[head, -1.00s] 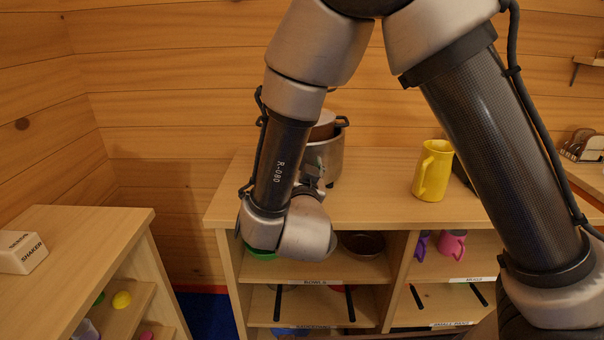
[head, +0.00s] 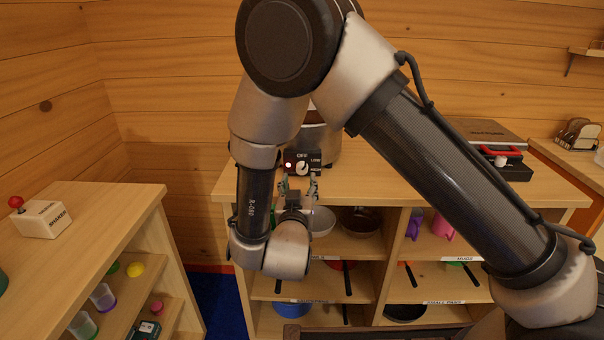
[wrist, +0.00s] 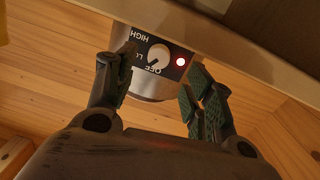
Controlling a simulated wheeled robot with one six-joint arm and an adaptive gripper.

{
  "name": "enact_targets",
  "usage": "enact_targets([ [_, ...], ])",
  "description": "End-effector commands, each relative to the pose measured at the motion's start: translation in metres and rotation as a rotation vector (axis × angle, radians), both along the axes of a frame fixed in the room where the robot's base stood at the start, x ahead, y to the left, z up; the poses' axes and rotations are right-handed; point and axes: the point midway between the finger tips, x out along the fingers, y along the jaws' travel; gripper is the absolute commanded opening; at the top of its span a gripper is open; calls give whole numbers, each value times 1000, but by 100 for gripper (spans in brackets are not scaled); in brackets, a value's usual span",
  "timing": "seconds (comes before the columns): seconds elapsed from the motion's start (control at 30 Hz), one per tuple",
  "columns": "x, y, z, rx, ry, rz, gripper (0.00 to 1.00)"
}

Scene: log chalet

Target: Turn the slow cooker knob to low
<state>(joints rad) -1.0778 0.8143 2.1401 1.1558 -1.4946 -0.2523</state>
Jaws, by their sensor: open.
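The slow cooker (head: 322,140) is a metal pot on the counter, partly hidden behind my arm. The white round knob (head: 302,169) is on this panel. In the wrist view the knob (wrist: 158,54) appears upside down, with HIGH and OFF around it and LOW partly covered by a finger.
The wooden counter (head: 375,178) has open shelves below with bowls, mugs and pans.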

Motion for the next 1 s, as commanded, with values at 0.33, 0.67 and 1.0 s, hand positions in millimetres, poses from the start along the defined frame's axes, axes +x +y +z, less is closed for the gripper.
enact_targets([
  [0.33, 56, -5, 0, 1, -1, -4, 52],
  [0.67, 72, -6, 0, 1, 0, -1, 52],
  [1.0, 72, -6, 0, 1, 0, -1, 12],
])
